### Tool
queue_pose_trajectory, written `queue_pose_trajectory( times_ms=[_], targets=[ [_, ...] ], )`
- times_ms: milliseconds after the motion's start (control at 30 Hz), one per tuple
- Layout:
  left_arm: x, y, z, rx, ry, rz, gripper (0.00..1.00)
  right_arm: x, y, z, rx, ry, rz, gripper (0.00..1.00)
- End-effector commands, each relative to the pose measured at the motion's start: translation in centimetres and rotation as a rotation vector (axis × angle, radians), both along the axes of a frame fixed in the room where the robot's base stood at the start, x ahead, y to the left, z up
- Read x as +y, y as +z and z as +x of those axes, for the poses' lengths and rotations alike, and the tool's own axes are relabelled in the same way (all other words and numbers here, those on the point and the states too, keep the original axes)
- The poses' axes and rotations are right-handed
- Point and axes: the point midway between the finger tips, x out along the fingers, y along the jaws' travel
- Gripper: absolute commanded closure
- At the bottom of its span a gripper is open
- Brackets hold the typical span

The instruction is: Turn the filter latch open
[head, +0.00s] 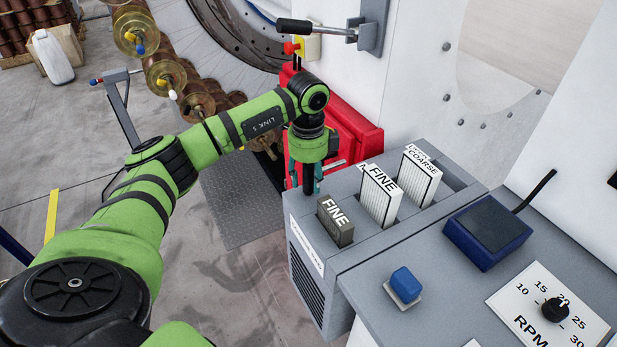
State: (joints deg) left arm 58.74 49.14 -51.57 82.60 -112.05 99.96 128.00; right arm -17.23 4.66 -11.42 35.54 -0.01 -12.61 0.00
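The grey filter box (345,262) stands right of centre in the head view, with a dark FINE filter (336,222), a white FINE filter (380,196) and a white COARSE filter (420,178) upright in its top. My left gripper (308,186) points down at the box's far left corner, left of the filters. Its fingers are dark and small here, and I cannot tell whether they are open or hold anything. I cannot make out the filter latch; the gripper covers that corner. My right gripper is not in view.
A red case (350,130) stands behind the box. A black-handled lever (312,29) sticks out from the wall. A blue button (405,285), a dark blue box (488,231) and an RPM knob (555,309) are on the grey console. Brass spools (165,76) stand at upper left.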

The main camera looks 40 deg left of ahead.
Motion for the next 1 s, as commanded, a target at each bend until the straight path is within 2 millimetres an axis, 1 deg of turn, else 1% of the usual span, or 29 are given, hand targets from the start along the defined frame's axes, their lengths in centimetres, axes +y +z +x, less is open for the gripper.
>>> queue_pose_trajectory(
  times_ms=[267,367,467,800,900,1000],
  targets=[
    [-0.1,-0.1,-0.1,0.005,-0.004,-0.001,0.49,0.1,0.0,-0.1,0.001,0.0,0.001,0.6],
    [-0.1,0.4,-0.1,0.003,-0.004,-0.002,0.49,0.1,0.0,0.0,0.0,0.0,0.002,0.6],
    [-0.1,1.7,0.0,0.001,-0.004,-0.001,0.49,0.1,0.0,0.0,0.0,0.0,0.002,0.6],
    [-0.1,8.8,0.0,0.0,-0.003,-0.001,0.49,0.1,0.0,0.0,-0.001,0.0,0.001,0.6],
    [0.0,10.3,-0.1,0.002,-0.002,-0.001,0.49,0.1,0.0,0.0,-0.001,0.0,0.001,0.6],
    [-0.1,11.3,-0.1,0.003,-0.003,-0.002,0.49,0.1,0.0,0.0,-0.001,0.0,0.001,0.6]
  ],
)
